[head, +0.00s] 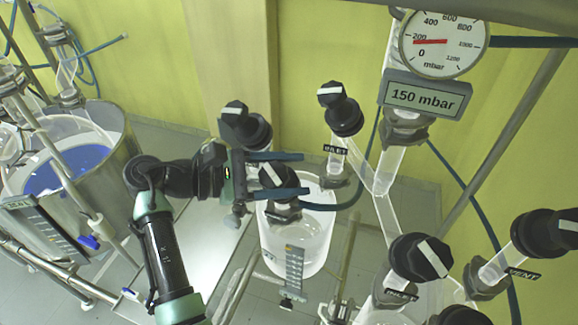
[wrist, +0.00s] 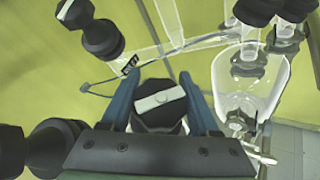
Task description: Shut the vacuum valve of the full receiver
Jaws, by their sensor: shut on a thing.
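My gripper (head: 307,174) is shut on a black valve knob (head: 277,178) with a white bar, above the left glass receiver (head: 318,232). In the wrist view the knob (wrist: 161,118) sits between the blue fingers, its white bar (wrist: 160,99) lying nearly crosswise, slightly tilted. I cannot see a label on this knob. The left receiver is clear glass; a faint surface shows low in it, but how full it is I cannot tell. A second knob (head: 340,112) behind carries an INLET label (head: 335,149). Another knob (head: 245,127) stands at the back left.
A gauge (head: 443,44) and a 150 mbar sign (head: 421,97) stand above the branching glass tube. At right are more knobs, one near an INLET label (head: 400,295) and one by VENT (head: 523,274). A steel vessel (head: 120,160) with blue liquid is at left.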

